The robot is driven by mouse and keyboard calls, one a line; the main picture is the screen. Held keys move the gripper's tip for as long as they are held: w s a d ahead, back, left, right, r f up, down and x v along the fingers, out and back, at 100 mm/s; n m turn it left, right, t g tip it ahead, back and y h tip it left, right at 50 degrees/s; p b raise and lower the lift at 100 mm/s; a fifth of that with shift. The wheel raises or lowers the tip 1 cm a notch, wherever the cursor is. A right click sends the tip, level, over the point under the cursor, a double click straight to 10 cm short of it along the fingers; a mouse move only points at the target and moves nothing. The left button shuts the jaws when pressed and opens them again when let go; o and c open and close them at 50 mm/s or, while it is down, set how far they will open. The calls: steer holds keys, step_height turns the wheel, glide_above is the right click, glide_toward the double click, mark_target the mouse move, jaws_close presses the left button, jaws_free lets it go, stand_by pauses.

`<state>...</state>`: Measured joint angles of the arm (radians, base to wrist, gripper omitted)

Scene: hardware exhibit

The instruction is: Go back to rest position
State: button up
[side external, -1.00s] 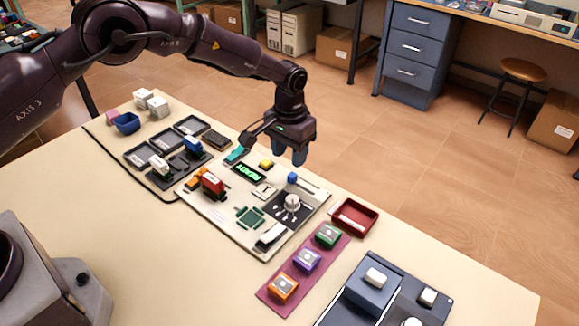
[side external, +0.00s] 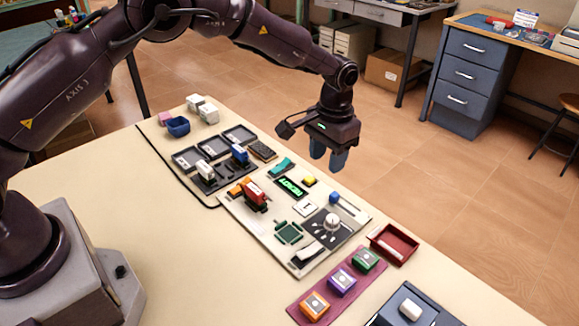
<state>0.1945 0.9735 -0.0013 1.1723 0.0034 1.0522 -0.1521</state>
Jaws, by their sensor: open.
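My gripper (side external: 328,158) hangs above the far edge of the white control board (side external: 285,235), with its blue-grey fingertips pointing down. It is open and holds nothing that I can see. The board carries a red part (side external: 254,196), a lit green display (side external: 291,187), a teal piece (side external: 282,167), a yellow button (side external: 309,181), a round white knob (side external: 332,222) and a blue-ended slider (side external: 335,198). The gripper appears apart from all of these. No mark for a rest position shows.
A red tray (side external: 394,243) and a purple strip (side external: 300,313) with three coloured blocks lie to the right. The near part of the table (side external: 190,265) is clear.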

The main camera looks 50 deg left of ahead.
steer(key=s+a+r+t, duration=0.2)
steer(key=s+a+r, duration=0.1)
steer(key=s+r, duration=0.4)
steer(key=s+a+r+t, duration=0.2)
steer(key=s+r, duration=0.6)
steer(key=s, duration=0.6)
steer(key=s+a+r+t, duration=0.2)
steer(key=s+a+r, duration=0.3)
steer(key=s, duration=0.5)
steer(key=shift+s+r+n, duration=0.25)
steer(key=shift+r+n, duration=0.05)
steer(key=shift+r, duration=1)
